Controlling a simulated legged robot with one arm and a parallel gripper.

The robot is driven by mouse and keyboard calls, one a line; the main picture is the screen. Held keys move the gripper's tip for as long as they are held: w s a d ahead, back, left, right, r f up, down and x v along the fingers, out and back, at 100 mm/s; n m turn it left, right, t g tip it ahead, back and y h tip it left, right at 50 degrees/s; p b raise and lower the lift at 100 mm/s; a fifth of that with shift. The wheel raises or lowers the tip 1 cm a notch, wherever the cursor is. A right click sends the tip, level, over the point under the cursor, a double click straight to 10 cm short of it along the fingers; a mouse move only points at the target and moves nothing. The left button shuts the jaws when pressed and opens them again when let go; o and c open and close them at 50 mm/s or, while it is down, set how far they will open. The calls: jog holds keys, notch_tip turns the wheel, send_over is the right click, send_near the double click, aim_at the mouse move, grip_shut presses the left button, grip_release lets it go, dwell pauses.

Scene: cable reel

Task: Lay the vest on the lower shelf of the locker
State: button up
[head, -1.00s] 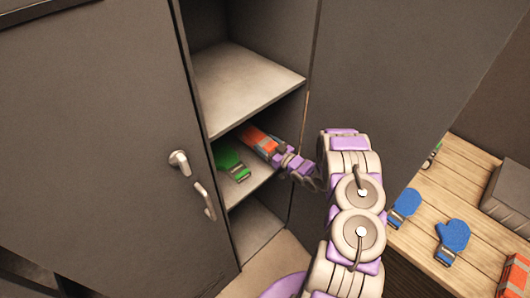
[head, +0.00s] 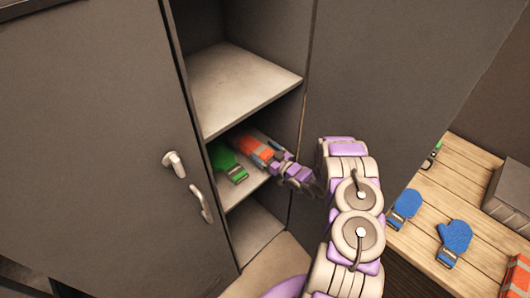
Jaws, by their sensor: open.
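The orange vest (head: 254,145) with grey bands lies folded on the lower shelf (head: 236,197) of the open locker (head: 300,120), at its right side. A green glove (head: 226,163) lies on the same shelf just left of the vest. My gripper (head: 279,161) is open at the vest's near right end, reaching in from the right. Its fingers are small here, and I cannot tell whether they touch the vest.
The upper shelf (head: 245,88) is empty. The locker door (head: 90,140) stands on the left with a handle (head: 202,204). On the wooden bench (head: 405,255) at right lie blue mitts (head: 455,237), another orange folded item (head: 517,277) and a grey box (head: 510,195).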

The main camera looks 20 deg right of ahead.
jog(key=shift+s+a, duration=0.3)
jog(key=shift+s, duration=0.2)
jog(key=b+v, duration=0.4)
jog(key=v, duration=0.6)
jog(key=shift+s, duration=0.4)
jog(key=shift+d+r, duration=0.15)
jog(key=shift+d, duration=0.1)
